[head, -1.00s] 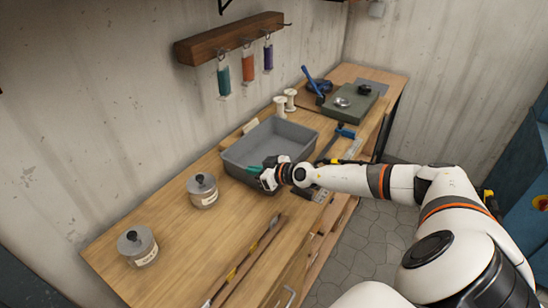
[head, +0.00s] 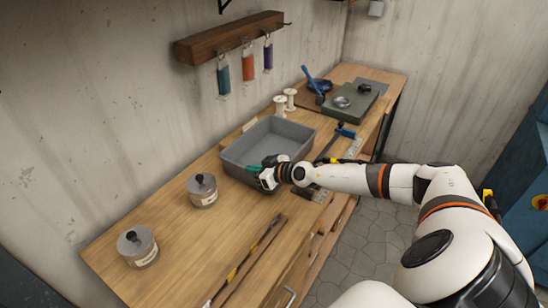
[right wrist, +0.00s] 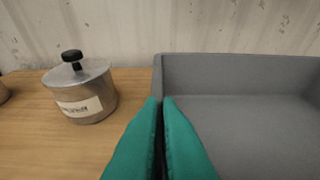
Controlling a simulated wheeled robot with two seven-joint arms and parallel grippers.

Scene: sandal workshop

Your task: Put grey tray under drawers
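My right gripper (head: 265,176) is at the tray's near side. In the right wrist view its green fingers (right wrist: 161,102) are closed together on the end of the tray's wall (right wrist: 240,75), and the inside of the tray is to the right. I cannot tell whether the tray rests fully on the bench. A drawer front with a metal handle (head: 290,297) shows low at the bench's front. The space under the drawers is hidden. My left gripper is out of view.
Two lidded metal jars (head: 202,190) (head: 138,247) stand left of the tray. A long bar (head: 245,262) lies along the front edge. The floor (head: 375,235) shows clear to the right.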

